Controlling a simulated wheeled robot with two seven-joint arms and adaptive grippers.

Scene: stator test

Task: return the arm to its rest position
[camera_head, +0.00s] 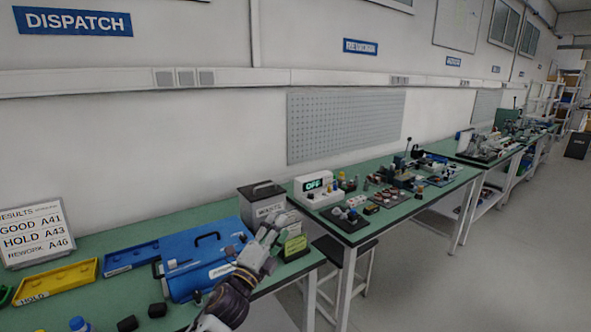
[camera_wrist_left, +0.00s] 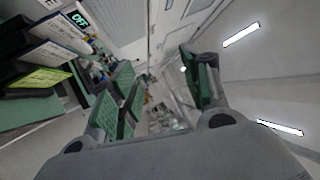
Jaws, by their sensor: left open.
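My left gripper (camera_head: 268,238) reaches in from the bottom of the head view, over the right end of the near green bench (camera_head: 188,222). Its fingers point up and away, in front of the blue case and near the grey waste box (camera_head: 262,205). In the left wrist view the jaws (camera_wrist_left: 165,90) are spread apart with nothing between them. My right gripper is in neither view.
A blue case (camera_head: 205,258), a yellow tray (camera_head: 58,281) and a blue tray (camera_head: 131,257) lie on the near bench. A results board (camera_head: 36,235) stands left. A second bench (camera_head: 385,215) holds a tester (camera_head: 318,189). A stool (camera_head: 343,262) stands between; the floor at right is clear.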

